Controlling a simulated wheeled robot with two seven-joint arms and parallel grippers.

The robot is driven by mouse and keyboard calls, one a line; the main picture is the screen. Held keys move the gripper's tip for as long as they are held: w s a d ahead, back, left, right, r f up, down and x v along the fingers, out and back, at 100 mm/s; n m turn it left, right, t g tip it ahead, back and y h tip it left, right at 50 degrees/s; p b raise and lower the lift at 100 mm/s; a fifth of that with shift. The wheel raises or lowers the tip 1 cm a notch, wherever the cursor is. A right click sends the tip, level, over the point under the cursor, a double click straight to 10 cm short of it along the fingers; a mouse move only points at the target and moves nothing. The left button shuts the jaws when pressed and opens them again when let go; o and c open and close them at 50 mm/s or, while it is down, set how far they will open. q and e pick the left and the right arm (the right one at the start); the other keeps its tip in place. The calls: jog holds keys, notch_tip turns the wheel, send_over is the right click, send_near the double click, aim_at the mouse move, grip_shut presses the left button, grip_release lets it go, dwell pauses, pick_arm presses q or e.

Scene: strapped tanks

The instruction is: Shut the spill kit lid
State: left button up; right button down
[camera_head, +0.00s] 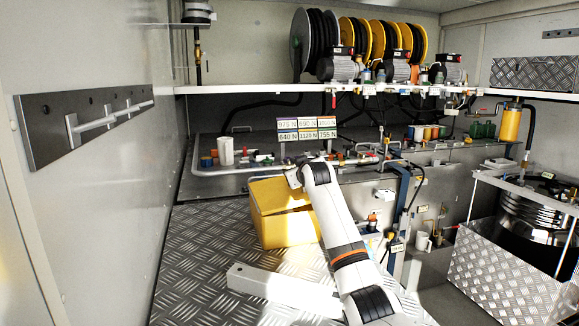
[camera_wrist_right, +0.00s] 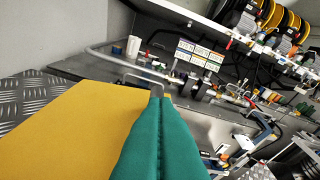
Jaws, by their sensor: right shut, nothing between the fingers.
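The yellow spill kit (camera_head: 287,229) stands on the chequered plate floor in the middle of the head view. Its lid (camera_head: 272,194) lies over the top of the box; I cannot tell whether it is fully down, as my right arm covers part of it. In the right wrist view a broad flat yellow panel, seemingly the lid (camera_wrist_right: 75,122), fills the lower left. My right gripper (camera_wrist_right: 158,95) has green fingers pressed together with nothing between them. It is just beside the panel's right edge; contact is unclear. In the head view its fingers are hidden. My left gripper is not in view.
Behind the box runs a bench with a metal rail (camera_head: 225,171), a white cup (camera_head: 225,150), valves and label plates (camera_head: 306,129). A shelf with hose reels (camera_head: 315,40) hangs above. The chequered floor (camera_head: 205,235) left of the box is clear.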

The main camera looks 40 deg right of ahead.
jog(key=shift+s+d+f+m+y, duration=0.2)
jog(key=shift+f+m, duration=0.15)
jog(key=shift+f, duration=0.15)
jog(key=shift+s+d+f+m+y, duration=0.1)
jog(key=shift+d+f+m+y, duration=0.1)
jog(key=shift+f+m, duration=0.2)
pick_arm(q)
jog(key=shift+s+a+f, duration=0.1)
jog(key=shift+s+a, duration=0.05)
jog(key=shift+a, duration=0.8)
pick_arm(e)
jog(key=shift+w, duration=0.1)
jog(key=r+p, duration=0.4)
jog(key=shift+w+a+r, duration=0.25)
jog(key=shift+a, duration=0.05)
jog(key=shift+s+a+f, duration=0.3)
jog(key=shift+s+f, duration=0.05)
jog(key=shift+s, duration=0.1)
pick_arm(q)
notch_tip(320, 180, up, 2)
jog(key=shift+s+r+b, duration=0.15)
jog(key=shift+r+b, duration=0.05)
jog(key=shift+b, duration=0.65)
pick_arm(e)
jog(key=v, duration=0.9)
jog(key=shift+s, duration=0.1)
